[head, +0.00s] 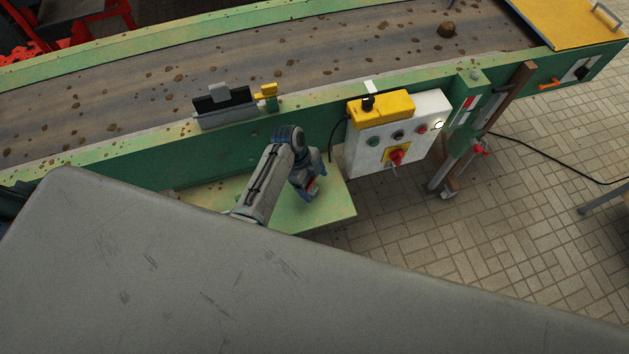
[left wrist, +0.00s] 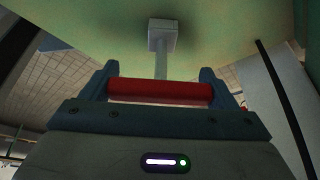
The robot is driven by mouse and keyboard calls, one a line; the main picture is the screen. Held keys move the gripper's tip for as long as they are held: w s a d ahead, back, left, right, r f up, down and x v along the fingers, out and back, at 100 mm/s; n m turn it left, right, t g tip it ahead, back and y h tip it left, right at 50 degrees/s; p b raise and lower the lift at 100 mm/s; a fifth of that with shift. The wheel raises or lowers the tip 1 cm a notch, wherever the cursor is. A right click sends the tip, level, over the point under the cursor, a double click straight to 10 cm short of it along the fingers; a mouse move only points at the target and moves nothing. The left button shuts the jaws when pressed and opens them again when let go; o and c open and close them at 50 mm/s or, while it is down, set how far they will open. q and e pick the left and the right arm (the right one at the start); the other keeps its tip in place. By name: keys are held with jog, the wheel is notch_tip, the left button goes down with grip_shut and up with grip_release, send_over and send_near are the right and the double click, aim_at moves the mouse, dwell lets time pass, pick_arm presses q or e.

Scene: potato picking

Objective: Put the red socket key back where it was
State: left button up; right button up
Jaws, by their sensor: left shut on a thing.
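The red socket key (left wrist: 160,92) is held across my left gripper (left wrist: 160,80), between its two blue fingers. Its red grip shows in the left wrist view, with a pale grey shaft running from it to a square grey block at the far end. That block lies in front of a green surface; I cannot tell whether it touches it. In the head view my left gripper (head: 306,183) points down over the green shelf (head: 335,212), with a bit of red at its fingers. My right gripper is not in view.
A white control box (head: 413,145) with a yellow top and a red switch is mounted just right of my left gripper. The green conveyor side (head: 228,152) runs behind it. A brown post (head: 510,95) stands further right.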

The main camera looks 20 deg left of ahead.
pick_arm(q)
jog(key=o, duration=0.9)
jog(key=shift+f, duration=0.15)
jog(key=shift+o, duration=0.2)
jog(key=shift+d, duration=0.1)
jog(key=shift+w+r, duration=0.1)
jog(key=shift+r, duration=0.3)
jog(key=b+v, duration=0.2)
jog(key=v, duration=0.9)
jog(key=shift+a+r, duration=0.2)
jog(key=shift+r, duration=0.1)
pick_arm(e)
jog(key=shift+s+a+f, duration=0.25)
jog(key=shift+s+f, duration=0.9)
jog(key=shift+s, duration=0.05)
